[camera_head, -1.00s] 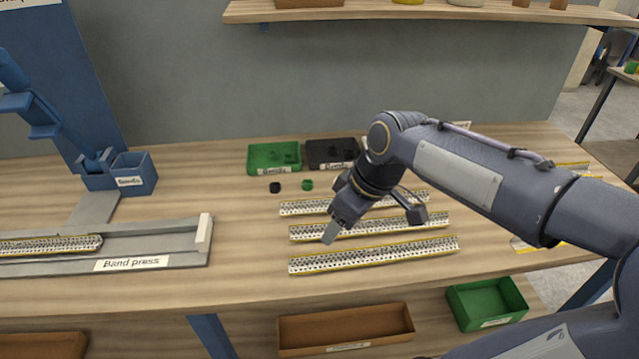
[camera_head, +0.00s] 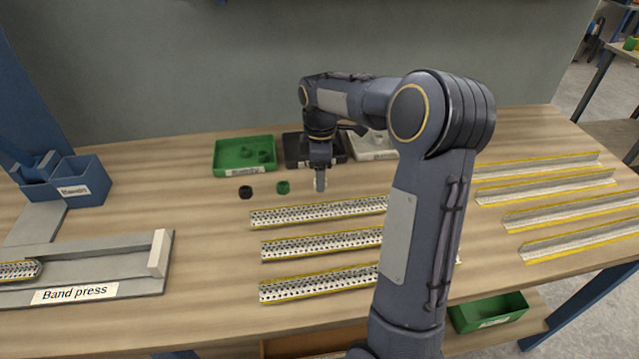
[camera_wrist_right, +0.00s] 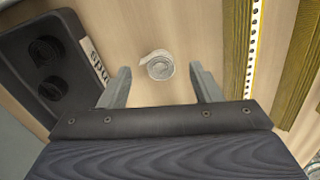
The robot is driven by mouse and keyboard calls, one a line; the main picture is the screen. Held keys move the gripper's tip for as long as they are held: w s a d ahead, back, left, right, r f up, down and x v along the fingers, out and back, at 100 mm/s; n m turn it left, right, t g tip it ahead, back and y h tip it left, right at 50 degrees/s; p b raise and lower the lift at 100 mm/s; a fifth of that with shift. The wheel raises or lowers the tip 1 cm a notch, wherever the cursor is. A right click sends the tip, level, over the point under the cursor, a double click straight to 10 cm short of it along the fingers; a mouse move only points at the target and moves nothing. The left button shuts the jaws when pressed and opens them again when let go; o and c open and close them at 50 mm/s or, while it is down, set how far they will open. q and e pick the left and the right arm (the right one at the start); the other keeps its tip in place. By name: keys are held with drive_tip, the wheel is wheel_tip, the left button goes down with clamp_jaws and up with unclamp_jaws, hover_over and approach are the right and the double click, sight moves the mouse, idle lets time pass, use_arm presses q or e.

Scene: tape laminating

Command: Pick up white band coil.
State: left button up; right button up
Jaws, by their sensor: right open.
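The white band coil (camera_wrist_right: 158,65) lies on the wooden table in the right wrist view, between and just beyond my fingertips. In the head view I cannot make it out; my right gripper seems to hide it. My right gripper (camera_head: 320,181) points down over the table in front of the black tray, and also shows in the right wrist view (camera_wrist_right: 160,72). Its two fingers are apart, one on each side of the coil in the picture, with nothing between them that I can see held. My left gripper is not in view.
A black tray (camera_wrist_right: 72,40) with black coils is close on the left in the wrist view. A green tray (camera_head: 218,160) and a white tray (camera_head: 385,153) flank it. A black coil (camera_head: 245,192) and green coil (camera_head: 283,187) lie nearby. Perforated strips (camera_head: 320,211) lie in front.

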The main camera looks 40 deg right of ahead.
drive_tip(key=shift+f, duration=0.85)
drive_tip(key=shift+c, duration=0.5)
drive_tip(key=shift+a, duration=0.1)
drive_tip(key=c, duration=1)
drive_tip(key=shift+o, duration=0.2)
drive_tip(key=shift+r, duration=0.1)
